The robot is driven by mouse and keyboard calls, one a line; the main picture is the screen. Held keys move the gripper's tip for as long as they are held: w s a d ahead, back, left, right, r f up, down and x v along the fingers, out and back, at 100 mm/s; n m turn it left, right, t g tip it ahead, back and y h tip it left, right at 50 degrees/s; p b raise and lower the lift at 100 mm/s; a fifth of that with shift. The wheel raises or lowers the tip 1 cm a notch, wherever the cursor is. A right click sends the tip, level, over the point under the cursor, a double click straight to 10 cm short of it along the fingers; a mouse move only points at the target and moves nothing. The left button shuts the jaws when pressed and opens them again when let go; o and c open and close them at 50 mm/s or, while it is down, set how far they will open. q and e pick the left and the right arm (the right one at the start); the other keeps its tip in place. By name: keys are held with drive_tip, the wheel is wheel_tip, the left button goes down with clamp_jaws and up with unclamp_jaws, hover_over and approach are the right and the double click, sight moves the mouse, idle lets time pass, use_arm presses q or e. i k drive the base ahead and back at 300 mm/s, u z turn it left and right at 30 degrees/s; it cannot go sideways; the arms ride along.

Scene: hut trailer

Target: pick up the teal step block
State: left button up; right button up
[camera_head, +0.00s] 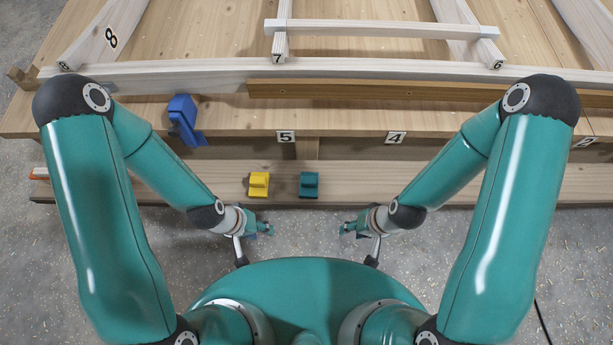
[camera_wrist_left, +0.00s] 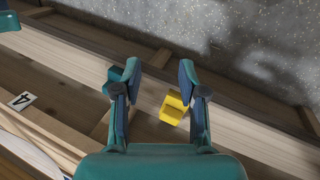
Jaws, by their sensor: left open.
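The teal step block (camera_head: 309,184) sits on the near wooden beam, just right of the yellow step block (camera_head: 259,184). In the left wrist view the teal block (camera_wrist_left: 113,78) is partly hidden behind one finger, and the yellow block (camera_wrist_left: 173,108) shows between the fingers. My left gripper (camera_head: 268,229) is open and empty, on the near side of the beam and left of the teal block. Its spread fingers (camera_wrist_left: 158,68) show in the wrist view, touching neither block. My right gripper (camera_head: 346,229) is right of the teal block, too small to read its jaws.
A blue clamp-like part (camera_head: 184,120) stands on the wooden frame at the left. A long brown strip (camera_head: 400,92) and pale timbers lie behind the blocks. Number tags 5 (camera_head: 286,136) and 4 (camera_head: 396,137) mark the frame. The beam right of the teal block is clear.

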sight(309, 181)
drive_tip(key=u, duration=1.95)
drive_tip(key=i, duration=0.1)
drive_tip(key=z, duration=2.85)
drive_tip(key=k, duration=0.95)
drive_tip(key=u, duration=0.8)
drive_tip(key=i, duration=1)
